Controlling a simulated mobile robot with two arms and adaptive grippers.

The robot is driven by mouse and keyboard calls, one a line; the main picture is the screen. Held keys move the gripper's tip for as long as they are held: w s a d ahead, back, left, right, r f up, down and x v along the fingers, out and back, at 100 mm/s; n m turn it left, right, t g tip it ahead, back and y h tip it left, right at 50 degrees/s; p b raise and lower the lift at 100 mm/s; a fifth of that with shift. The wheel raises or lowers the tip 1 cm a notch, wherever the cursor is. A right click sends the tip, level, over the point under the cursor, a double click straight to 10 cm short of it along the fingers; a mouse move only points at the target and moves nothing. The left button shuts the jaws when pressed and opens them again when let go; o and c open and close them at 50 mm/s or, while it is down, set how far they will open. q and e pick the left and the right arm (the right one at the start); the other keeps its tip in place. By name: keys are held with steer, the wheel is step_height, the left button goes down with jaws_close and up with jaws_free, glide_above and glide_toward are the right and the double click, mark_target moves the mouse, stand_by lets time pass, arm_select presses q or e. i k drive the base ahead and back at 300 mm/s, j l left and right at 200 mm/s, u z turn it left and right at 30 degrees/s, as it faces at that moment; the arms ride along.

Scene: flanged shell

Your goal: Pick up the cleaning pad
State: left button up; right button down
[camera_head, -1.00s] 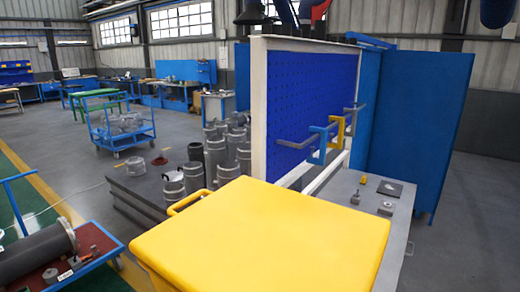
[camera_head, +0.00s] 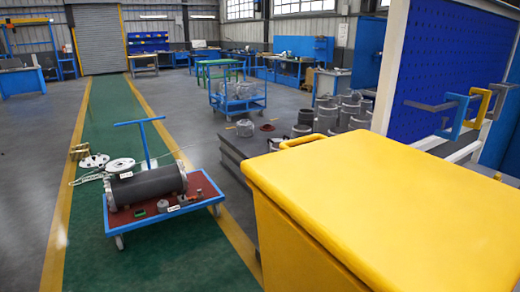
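I cannot clearly make out a cleaning pad. A small green item (camera_head: 139,214) lies at the near left edge of the red-topped blue cart (camera_head: 180,224), too small to identify. A dark grey flanged shell (camera_head: 148,186) lies on its side on the same cart. Small grey metal parts (camera_head: 163,206) lie in front of the shell. Neither of my grippers is in view.
A large yellow box (camera_head: 400,190) fills the near right, with a blue pegboard (camera_head: 450,60) behind it. Grey cylinders (camera_head: 340,112) stand beyond the box. A blue trolley (camera_head: 238,100) stands farther back.

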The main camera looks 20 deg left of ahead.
mark_target(140, 213)
steer(key=j+u, duration=0.2)
steer(key=u, duration=0.4)
steer(key=i+j+u, duration=0.35)
steer(key=j, duration=0.35)
steer(key=i+j+u, duration=0.35)
steer(key=i+j, duration=1.1)
steer(key=z, duration=0.2)
steer(key=i+j+z, duration=0.15)
steer(key=z, duration=0.25)
steer(key=i+j+z, duration=0.15)
steer(key=z, duration=0.2)
steer(key=j+z, duration=0.4)
steer(key=i, duration=0.05)
